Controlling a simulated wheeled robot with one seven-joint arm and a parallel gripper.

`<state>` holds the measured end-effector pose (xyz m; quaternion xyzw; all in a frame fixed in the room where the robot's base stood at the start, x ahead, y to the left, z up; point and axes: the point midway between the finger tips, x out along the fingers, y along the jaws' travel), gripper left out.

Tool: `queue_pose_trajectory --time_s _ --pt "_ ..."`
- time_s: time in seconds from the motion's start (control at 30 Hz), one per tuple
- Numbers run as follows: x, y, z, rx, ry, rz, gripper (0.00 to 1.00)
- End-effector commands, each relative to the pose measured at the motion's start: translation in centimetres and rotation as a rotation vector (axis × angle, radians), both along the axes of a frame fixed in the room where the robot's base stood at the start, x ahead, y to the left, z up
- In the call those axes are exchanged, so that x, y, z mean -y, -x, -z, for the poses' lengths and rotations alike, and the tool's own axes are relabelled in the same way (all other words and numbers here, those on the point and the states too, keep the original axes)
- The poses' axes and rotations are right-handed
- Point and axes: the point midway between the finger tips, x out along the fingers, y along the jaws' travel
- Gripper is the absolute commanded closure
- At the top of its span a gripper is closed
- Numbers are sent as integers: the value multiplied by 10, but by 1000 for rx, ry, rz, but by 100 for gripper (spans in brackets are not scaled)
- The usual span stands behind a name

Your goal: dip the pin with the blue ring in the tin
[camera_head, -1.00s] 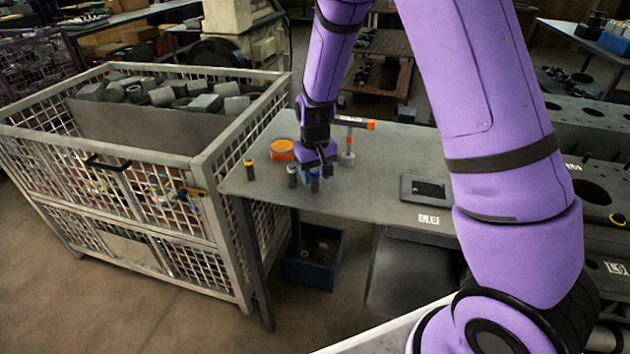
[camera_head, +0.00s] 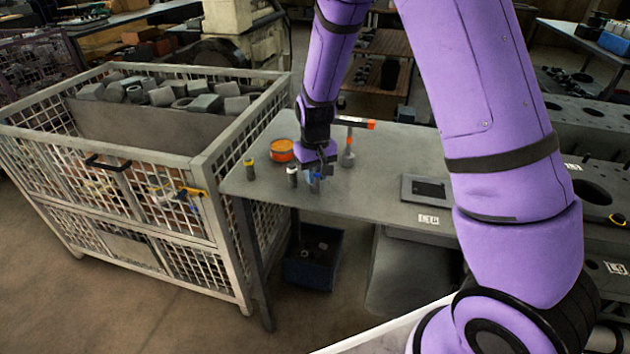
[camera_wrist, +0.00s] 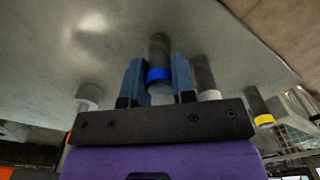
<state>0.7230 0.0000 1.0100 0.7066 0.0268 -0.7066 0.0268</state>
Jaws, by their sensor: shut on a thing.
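The pin with the blue ring (camera_wrist: 159,52) is dark grey and stands between the two blue fingers of my gripper (camera_wrist: 158,82) in the wrist view. The fingers are shut on it around the blue ring. In the head view my gripper (camera_head: 316,176) is low over the grey table near its front edge, and the pin is mostly hidden by it. I cannot tell whether the pin touches the table. The orange tin (camera_head: 282,151) stands on the table behind and left of my gripper. I cannot make out the tin in the wrist view.
A pin with a white ring (camera_head: 292,177) stands close left of my gripper, and a yellow-ringed pin (camera_head: 249,169) farther left. A dark flat tray (camera_head: 426,180) lies farther right. A mesh crate (camera_head: 225,140) borders the table's left side.

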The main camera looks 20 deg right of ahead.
Motion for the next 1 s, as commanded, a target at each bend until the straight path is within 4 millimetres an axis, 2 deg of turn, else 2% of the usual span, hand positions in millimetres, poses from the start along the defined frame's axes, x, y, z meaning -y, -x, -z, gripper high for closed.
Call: queue_pose_trajectory --time_s 0.23,0.8,1.0 --pt "0 0 -4 2 0 -1 100" --pt "0 0 -37 2 0 -1 100" --pt "0 0 -40 0 0 0 100"
